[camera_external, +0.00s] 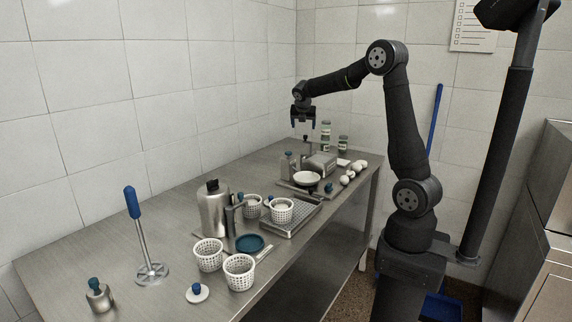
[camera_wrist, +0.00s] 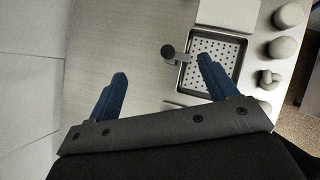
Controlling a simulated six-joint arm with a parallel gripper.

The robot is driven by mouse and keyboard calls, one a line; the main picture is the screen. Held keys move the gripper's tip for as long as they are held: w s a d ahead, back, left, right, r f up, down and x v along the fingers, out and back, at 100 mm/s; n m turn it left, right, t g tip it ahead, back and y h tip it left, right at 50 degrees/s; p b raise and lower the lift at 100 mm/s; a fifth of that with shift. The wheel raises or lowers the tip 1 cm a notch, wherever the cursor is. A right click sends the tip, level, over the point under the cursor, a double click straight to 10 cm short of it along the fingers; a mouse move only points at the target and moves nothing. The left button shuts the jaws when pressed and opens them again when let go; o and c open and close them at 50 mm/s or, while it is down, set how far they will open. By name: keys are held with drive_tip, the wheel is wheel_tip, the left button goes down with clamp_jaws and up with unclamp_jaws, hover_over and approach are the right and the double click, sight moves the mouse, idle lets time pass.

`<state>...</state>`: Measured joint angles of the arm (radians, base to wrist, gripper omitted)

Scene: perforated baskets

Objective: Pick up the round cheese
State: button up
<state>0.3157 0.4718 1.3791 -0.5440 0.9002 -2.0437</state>
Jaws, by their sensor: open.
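My gripper (camera_external: 303,123) is open and empty, held above the far end of the steel table. Several pale round pieces (camera_external: 351,173), which look like cheeses, lie in a row along the table's right edge. In the wrist view, two smooth round ones (camera_wrist: 283,47) and a knotted one (camera_wrist: 268,78) lie to the right of the fingers. I cannot tell which is the round cheese. My gripper touches none of them.
A perforated tray (camera_wrist: 231,49) with a dark-knobbed post (camera_wrist: 168,53) lies between the gripper and the round pieces. White perforated baskets (camera_external: 239,286), a metal canister (camera_external: 213,221) and a blue-handled plunger tool (camera_external: 137,220) stand nearer. The table's left side is mostly clear.

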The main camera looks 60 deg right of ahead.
drive_tip(key=s+d+f+m+g, duration=0.2)
drive_tip(key=s+d+m, duration=0.1)
drive_tip(key=s+d, duration=0.6)
drive_tip(key=m+g+y, duration=0.2)
drive_tip(key=m, duration=0.1)
approach(362, 161)
drive_tip(key=f, duration=0.4)
drive_tip(key=shift+s, duration=0.35)
drive_tip(key=shift+d+x, duration=0.15)
drive_tip(key=shift+x, duration=1.2)
drive_tip(key=shift+d+x, duration=0.2)
drive_tip(key=shift+x, duration=1.1)
drive_tip(key=shift+w+r, duration=0.15)
drive_tip(key=shift+w, duration=0.05)
drive_tip(key=c, duration=1.1)
drive_tip(key=shift+r, duration=0.1)
